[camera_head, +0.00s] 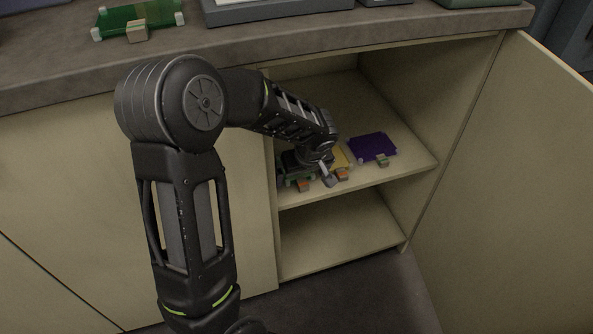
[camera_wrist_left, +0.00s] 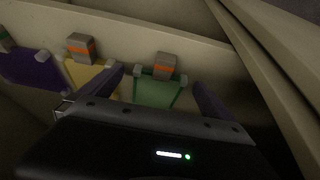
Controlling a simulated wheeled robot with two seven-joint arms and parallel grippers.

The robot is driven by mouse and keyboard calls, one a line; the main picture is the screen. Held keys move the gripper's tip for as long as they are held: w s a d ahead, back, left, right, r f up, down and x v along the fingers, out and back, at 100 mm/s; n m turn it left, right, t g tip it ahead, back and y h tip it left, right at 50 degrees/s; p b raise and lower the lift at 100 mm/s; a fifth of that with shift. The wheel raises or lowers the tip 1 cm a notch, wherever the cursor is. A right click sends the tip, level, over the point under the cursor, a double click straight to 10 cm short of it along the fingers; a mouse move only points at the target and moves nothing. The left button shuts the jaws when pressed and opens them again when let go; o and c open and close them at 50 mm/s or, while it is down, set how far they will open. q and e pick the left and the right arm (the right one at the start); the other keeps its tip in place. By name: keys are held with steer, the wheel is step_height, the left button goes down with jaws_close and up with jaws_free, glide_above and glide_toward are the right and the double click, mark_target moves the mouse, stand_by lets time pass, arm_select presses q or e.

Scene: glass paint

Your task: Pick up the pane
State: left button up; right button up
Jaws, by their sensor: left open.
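Three coloured panes lie on the upper shelf inside the open cabinet. The purple pane (camera_head: 372,147) is at the right, the yellow pane (camera_head: 341,158) is in the middle, and the green one is at the left, largely hidden by my arm. In the wrist view the green pane (camera_wrist_left: 158,91) shows between the fingertips of my open left gripper (camera_wrist_left: 160,88). A tan block with an orange band (camera_wrist_left: 165,66) sits at its edge. The yellow pane (camera_wrist_left: 86,76) and purple pane (camera_wrist_left: 32,68) also show there. My right gripper is out of view.
The shelf (camera_head: 410,166) is bounded by the cabinet's side wall and the counter above. An open door (camera_head: 510,170) stands at the right. Another green pane (camera_head: 150,16) with a block lies on the counter (camera_head: 230,48). The lower compartment is empty.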

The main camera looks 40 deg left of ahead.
mark_target(301, 178)
arm_select(q)
steer(key=c, duration=1.4)
steer(key=shift+r, duration=0.15)
steer(key=shift+c, duration=0.2)
steer(key=shift+r, duration=0.55)
step_height(301, 178, up, 2)
steer(key=shift+r+p, duration=0.1)
steer(key=shift+p, duration=0.5)
steer(key=s+d+b, duration=0.1)
steer(key=s+d, duration=0.9)
steer(key=d, duration=0.4)
steer(key=shift+s+d, duration=0.15)
steer(key=shift+d, duration=0.25)
steer(key=shift+r, duration=0.1)
steer(key=shift+r+p, duration=0.55)
steer(key=shift+r, duration=0.8)
